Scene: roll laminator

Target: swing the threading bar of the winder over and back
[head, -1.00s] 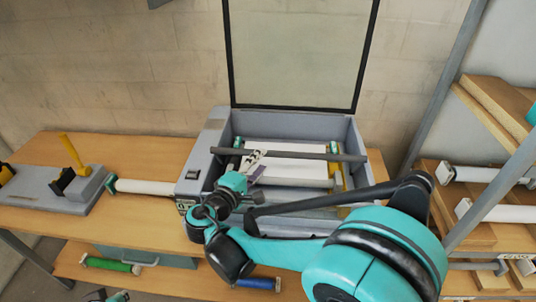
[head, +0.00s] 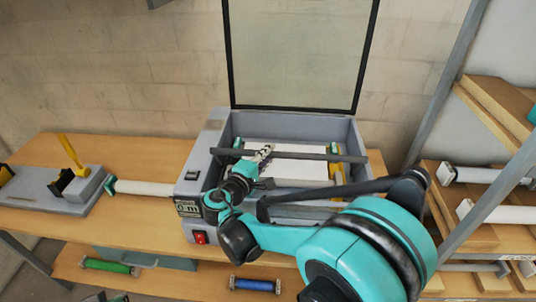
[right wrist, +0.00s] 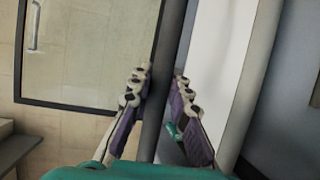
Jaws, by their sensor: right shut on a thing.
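The winder is a grey open-topped box (head: 197,168) on the bench, with its glazed lid (head: 295,50) raised. A dark threading bar (head: 318,155) lies across the top of the box from left to right, above a white web (head: 300,173). My right gripper (head: 264,153) is shut on the bar, left of its middle. In the right wrist view, the bar (right wrist: 170,70) runs between the two purple-backed fingers (right wrist: 164,100). My right arm hides part of the box front. A small teal and dark piece at the bottom left edge may be my left gripper; its jaws cannot be made out.
A white roll (head: 145,188) and a grey stand with a yellow lever (head: 72,153) are left of the winder. A red switch (head: 200,238) is on its front. Green (head: 108,266) and blue (head: 254,285) rolls lie on the lower shelf. A rack with rolls stands right.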

